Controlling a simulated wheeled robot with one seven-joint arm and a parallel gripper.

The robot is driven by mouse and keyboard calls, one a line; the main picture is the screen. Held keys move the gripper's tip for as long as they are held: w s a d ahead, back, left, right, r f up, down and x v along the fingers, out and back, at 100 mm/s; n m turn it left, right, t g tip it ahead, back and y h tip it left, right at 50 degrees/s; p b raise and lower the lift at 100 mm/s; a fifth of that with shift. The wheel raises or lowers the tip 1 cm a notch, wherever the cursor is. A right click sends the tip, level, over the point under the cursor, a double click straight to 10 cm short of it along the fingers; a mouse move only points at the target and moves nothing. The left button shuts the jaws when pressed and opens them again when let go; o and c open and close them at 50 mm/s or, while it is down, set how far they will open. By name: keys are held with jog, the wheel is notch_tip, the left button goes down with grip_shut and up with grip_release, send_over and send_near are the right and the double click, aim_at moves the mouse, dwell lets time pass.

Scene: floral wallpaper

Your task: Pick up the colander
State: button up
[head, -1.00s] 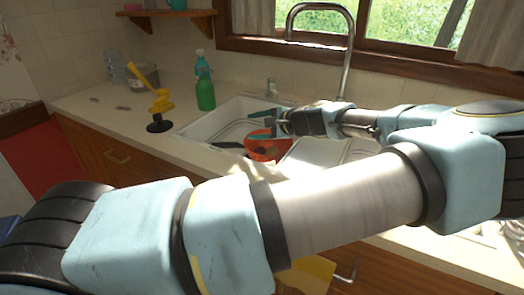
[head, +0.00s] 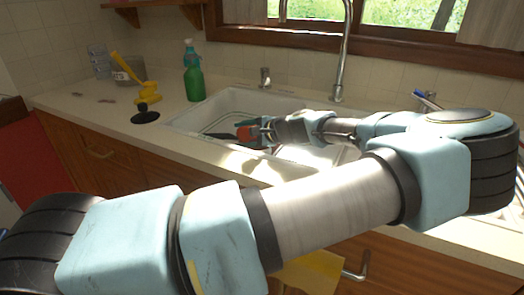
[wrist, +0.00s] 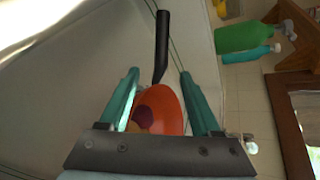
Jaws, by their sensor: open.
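An orange bowl-shaped thing, which I take as the colander (head: 243,133), sits in the white sink (head: 187,121). In the head view my gripper hides most of it. In the wrist view the orange bowl (wrist: 166,103) shows between the two teal fingers, with purple and yellowish patches inside. A black handle (wrist: 162,45) reaches out beyond it; I cannot tell if it belongs to the bowl. My gripper (wrist: 158,75), also in the head view (head: 250,131), is open, with a finger on either side of the bowl. Whether the fingers touch it is unclear.
A green spray bottle (head: 193,83) stands behind the sink. A black-and-yellow object (head: 146,104) stands on the counter to the left. The tall faucet (head: 343,60) rises behind the sink. Counter space left of the sink is partly clear.

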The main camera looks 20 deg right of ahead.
aim_at(228, 136)
jog(key=p+x, duration=0.2)
jog(key=x, duration=0.6)
jog(key=shift+w+a+f, duration=0.1)
jog(key=shift+a, duration=0.05)
jog(key=shift+c, duration=0.2)
grip_shut()
dwell(1.0)
